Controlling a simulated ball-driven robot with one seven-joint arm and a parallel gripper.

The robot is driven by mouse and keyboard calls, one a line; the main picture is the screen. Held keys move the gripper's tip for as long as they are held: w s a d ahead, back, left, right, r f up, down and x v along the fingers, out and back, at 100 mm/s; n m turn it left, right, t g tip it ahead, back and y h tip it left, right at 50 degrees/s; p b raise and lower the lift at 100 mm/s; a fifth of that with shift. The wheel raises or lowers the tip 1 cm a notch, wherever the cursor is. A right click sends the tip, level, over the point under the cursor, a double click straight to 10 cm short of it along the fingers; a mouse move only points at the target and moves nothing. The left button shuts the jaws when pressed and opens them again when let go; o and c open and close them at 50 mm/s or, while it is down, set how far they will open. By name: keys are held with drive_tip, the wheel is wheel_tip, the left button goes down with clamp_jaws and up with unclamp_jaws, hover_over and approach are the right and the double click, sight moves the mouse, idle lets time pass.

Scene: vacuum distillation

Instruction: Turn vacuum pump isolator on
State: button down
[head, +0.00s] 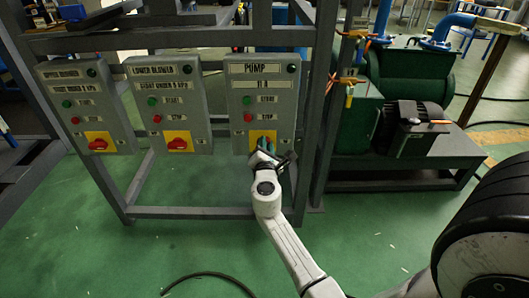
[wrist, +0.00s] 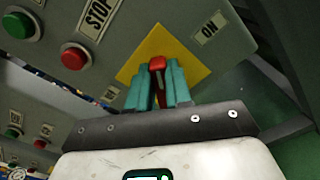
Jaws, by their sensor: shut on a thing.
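The pump control box (head: 262,105) is the rightmost of three grey boxes on the frame, labelled PUMP. Its isolator is a red knob (wrist: 157,64) on a yellow plate (wrist: 190,50), seen in the wrist view with an ON label (wrist: 209,28) to the right. My gripper (wrist: 156,82) has its teal fingers on both sides of the red knob, shut on it. In the head view my gripper (head: 264,146) is at the lower part of the pump box and hides most of the isolator there.
The upper blower box (head: 88,105) and lower blower box (head: 168,104) hang to the left, each with a red isolator knob on yellow. A green pump unit (head: 405,110) stands to the right beyond a grey upright. Green floor in front is mostly clear, with a black cable (head: 210,274).

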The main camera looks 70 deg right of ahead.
drive_tip(key=shift+s+d+f+m+b, duration=0.1)
drive_tip(key=shift+f+m+b, duration=0.15)
drive_tip(key=shift+m+b, duration=1.3)
drive_tip(key=shift+s+a+f+m+b, duration=0.1)
drive_tip(key=shift+f+m+b, duration=0.1)
drive_tip(key=shift+m+b, duration=1.35)
drive_tip(key=shift+s+d+f+m+b, duration=0.1)
drive_tip(key=shift+f+m+b, duration=0.15)
drive_tip(key=shift+m+b, duration=1.25)
drive_tip(key=shift+m+p, duration=0.45)
drive_tip(key=shift+m, duration=0.25)
drive_tip(key=c, duration=1.1)
unclamp_jaws()
drive_tip(key=shift+o, duration=0.3)
drive_tip(key=p+v, duration=0.1)
drive_tip(key=v, duration=0.9)
drive_tip(key=shift+a+p, duration=0.35)
drive_tip(key=shift+a, duration=0.05)
drive_tip(key=shift+s, duration=0.15)
